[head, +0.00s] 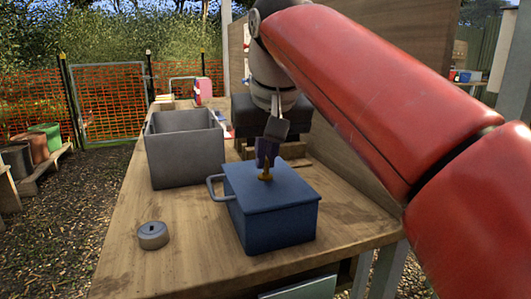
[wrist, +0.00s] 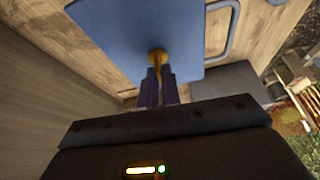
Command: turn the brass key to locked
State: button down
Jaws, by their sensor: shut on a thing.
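The brass key (head: 265,175) stands upright on the lid of a blue box (head: 278,220) on the wooden bench. My gripper (head: 267,160) reaches down from above and is shut on the key's upper part. In the wrist view the brass key (wrist: 158,57) shows between my purple fingers (wrist: 160,85), against the box's blue lid (wrist: 140,25). The fingers hide much of the key, so I cannot tell how far it is turned. The box has a grey handle (head: 215,188) on its left side.
A grey open bin (head: 187,155) stands close behind the box at left. A small round grey lidded thing (head: 153,235) sits at the front left of the bench (head: 150,275). A wooden panel (head: 350,90) runs along the right. The bench's front left is mostly clear.

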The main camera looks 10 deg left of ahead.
jog(key=shift+n, duration=0.6)
jog(key=c, duration=1.6)
grip_release()
jog(key=v, duration=0.7)
jog(key=shift+d+r, duration=0.25)
jog(key=shift+r, duration=0.1)
